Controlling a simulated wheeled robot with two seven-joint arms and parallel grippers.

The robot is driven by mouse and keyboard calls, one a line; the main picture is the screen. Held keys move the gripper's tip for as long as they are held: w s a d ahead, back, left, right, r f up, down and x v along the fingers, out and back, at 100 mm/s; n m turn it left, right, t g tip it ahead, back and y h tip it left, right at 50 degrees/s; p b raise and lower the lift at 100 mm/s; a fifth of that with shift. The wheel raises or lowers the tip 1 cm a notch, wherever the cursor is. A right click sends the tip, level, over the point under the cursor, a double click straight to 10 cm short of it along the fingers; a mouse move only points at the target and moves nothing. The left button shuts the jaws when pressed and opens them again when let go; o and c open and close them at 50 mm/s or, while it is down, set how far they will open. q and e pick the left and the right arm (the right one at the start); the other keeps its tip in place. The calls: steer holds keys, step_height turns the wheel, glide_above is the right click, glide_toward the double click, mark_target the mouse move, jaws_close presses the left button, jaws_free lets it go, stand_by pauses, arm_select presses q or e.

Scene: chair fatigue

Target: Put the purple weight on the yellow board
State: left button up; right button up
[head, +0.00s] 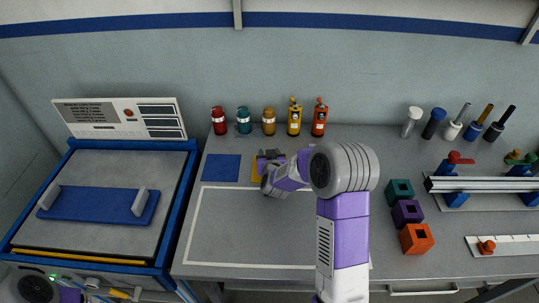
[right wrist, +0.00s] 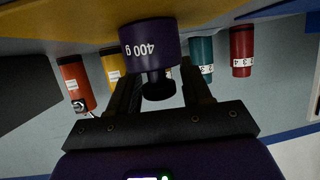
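The purple weight (right wrist: 150,42), marked 400 g, is upside down in the right wrist view, with its dark knob (right wrist: 158,86) between my right gripper's fingers (right wrist: 158,75). The fingers are apart, with a gap visible on each side of the knob. The weight's base meets the yellow board (right wrist: 60,28) in that view. In the head view the yellow board (head: 256,174) shows only partly beside my right gripper (head: 266,160), which hides most of it.
A blue square (head: 221,167) lies left of the yellow board. Several jars and bottles (head: 269,121) stand along the wall behind. Teal, purple and orange blocks (head: 417,239) are at the right. A blue-framed machine (head: 80,245) stands at the left. The white-outlined area (head: 240,235) looks clear.

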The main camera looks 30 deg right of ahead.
steer(key=shift+o, duration=0.6)
steer(key=shift+s+f, duration=0.1)
steer(key=shift+f, duration=0.15)
steer(key=shift+r+p, duration=0.45)
steer(key=shift+p, duration=0.05)
steer(key=p+v, duration=0.2)
steer(key=v, duration=1)
steer(key=shift+r, duration=0.25)
